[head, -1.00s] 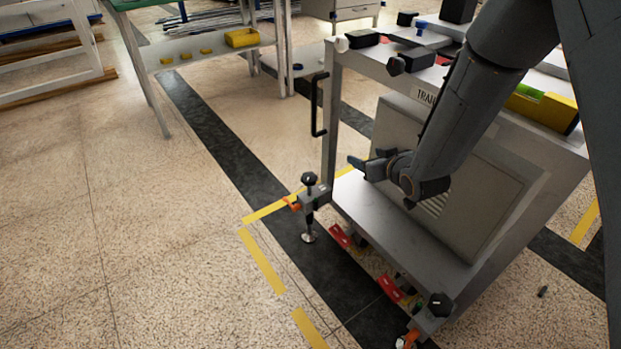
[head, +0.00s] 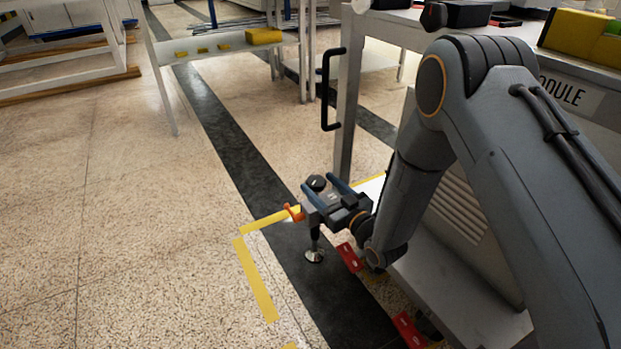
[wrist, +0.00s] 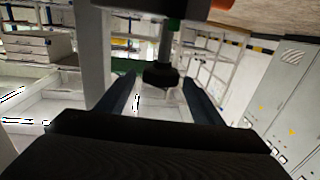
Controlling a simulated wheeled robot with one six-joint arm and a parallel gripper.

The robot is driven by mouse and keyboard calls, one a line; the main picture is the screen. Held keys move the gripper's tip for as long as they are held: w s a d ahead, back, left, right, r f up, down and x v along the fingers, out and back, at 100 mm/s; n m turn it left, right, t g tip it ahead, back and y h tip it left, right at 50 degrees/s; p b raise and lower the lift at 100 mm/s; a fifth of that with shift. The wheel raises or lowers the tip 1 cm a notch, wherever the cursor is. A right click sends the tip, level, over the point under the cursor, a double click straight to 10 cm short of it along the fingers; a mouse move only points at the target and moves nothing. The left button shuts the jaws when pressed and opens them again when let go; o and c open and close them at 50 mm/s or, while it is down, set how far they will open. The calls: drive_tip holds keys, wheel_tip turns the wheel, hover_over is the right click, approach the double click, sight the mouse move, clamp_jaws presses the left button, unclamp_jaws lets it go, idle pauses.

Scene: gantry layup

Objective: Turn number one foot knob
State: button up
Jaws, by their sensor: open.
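A black foot knob (head: 317,182) stands on top of the levelling foot at the cart's near left corner. Its round metal pad (head: 315,256) rests on the dark floor strip, and an orange lever (head: 293,212) sticks out to the left. My gripper (head: 320,184) is open at the knob, with a finger to either side. In the wrist view the knob (wrist: 161,75) shows upside down on its stem between the fingertips (wrist: 160,80), with gaps on both sides. I cannot read a number on the knob.
The grey cart (head: 470,290) stands right of the foot, with a black handle (head: 326,90) on its left post. Red tags (head: 350,257) sit low by its edge. Yellow tape (head: 257,280) marks the floor. The floor to the left is clear.

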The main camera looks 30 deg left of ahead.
drive_tip(key=b+x, duration=0.2)
drive_tip(key=x, duration=0.4)
drive_tip(key=shift+a, duration=0.15)
drive_tip(key=c, duration=1)
drive_tip(key=shift+c, duration=0.2)
drive_tip(key=shift+m+t+p, duration=0.3)
drive_tip(key=shift+t+p, duration=0.05)
drive_tip(key=shift+t, duration=0.05)
drive_tip(key=shift+c, duration=0.2)
drive_tip(key=shift+o, duration=0.2)
drive_tip(key=shift+w+r+m+t+h+p, duration=0.1)
drive_tip(key=shift+r+m+t+h+p, duration=0.05)
drive_tip(key=shift+m+t+h+p, duration=0.5)
drive_tip(key=shift+w+d+m+t+h+p, duration=0.15)
drive_tip(key=shift+w+m+t+h+p, duration=0.05)
drive_tip(key=shift+m+t+h+p, duration=0.6)
drive_tip(key=shift+w+d+m+t+h+p, duration=0.2)
drive_tip(key=shift+m+t+h+p, duration=0.4)
drive_tip(key=shift+t, duration=0.3)
drive_tip(key=shift+w+d+m+t+h+p, duration=0.15)
drive_tip(key=shift+m+t+h+p, duration=0.4)
drive_tip(key=shift+t+h+p, duration=0.25)
